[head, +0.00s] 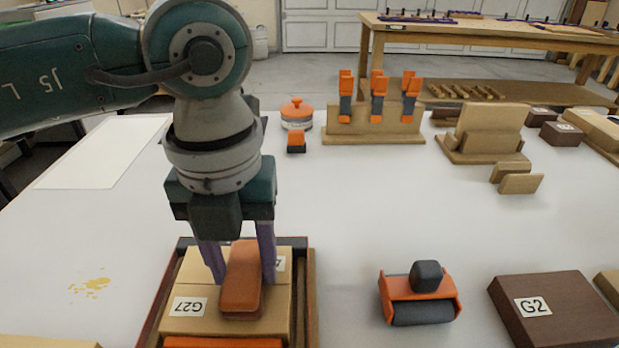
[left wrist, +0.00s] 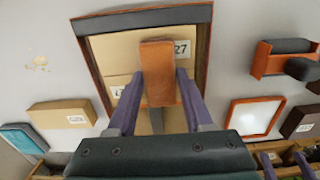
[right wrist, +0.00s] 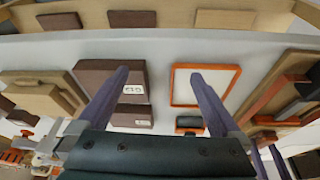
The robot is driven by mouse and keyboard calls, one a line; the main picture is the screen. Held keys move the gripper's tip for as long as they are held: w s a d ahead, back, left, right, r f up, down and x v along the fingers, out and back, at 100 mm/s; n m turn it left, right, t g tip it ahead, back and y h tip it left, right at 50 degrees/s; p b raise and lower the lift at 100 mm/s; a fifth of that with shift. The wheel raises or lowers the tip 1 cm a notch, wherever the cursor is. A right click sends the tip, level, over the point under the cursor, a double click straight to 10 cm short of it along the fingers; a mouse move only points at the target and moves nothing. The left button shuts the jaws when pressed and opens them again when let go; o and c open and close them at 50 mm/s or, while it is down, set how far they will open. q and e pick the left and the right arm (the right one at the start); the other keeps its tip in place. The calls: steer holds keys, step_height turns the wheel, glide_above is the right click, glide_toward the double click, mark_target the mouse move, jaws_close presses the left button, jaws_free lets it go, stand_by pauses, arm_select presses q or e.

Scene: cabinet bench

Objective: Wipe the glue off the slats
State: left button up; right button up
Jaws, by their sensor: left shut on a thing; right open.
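Pale wooden slats (head: 190,327) with white labels, one reading G27, lie in a dark and orange-edged frame (head: 163,290) at the front of the bench. They also show in the left wrist view (left wrist: 112,47). My left gripper (head: 243,276) points down over them, shut on an orange-brown block (head: 241,285). The block is at slat level; I cannot tell if it presses on them. Block and fingers hide part of the slats, and I make out no glue on the visible wood. My right gripper (right wrist: 160,76) is open and empty above the bench, outside the head view.
Yellow spots (head: 90,286) mark the bench left of the frame. An orange roller tool (head: 420,298) and a brown G2 block (head: 560,308) stand to the right. A rack with orange-handled tools (head: 372,127) and an orange-lidded pot (head: 297,114) stand behind.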

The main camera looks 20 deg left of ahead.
mark_target(205, 285)
arm_select(q)
steer(key=shift+s+a+p, duration=0.2)
steer(key=shift+a, duration=0.35)
steer(key=shift+s+a+p, duration=0.15)
steer(key=shift+a+p, duration=0.05)
steer(key=shift+a, duration=0.35)
arm_select(e)
steer(key=shift+r, duration=0.45)
arm_select(q)
steer(key=shift+s+a+p, duration=0.2)
steer(key=shift+s+a, duration=0.05)
steer(key=shift+a, duration=0.5)
steer(key=shift+s+a+p, duration=0.2)
steer(key=shift+a, duration=0.6)
steer(key=shift+s+a+p, duration=0.2)
steer(key=shift+s+a, duration=0.05)
steer(key=shift+a, duration=0.5)
arm_select(e)
steer(key=shift+r, duration=0.6)
arm_select(q)
steer(key=shift+d, duration=0.15)
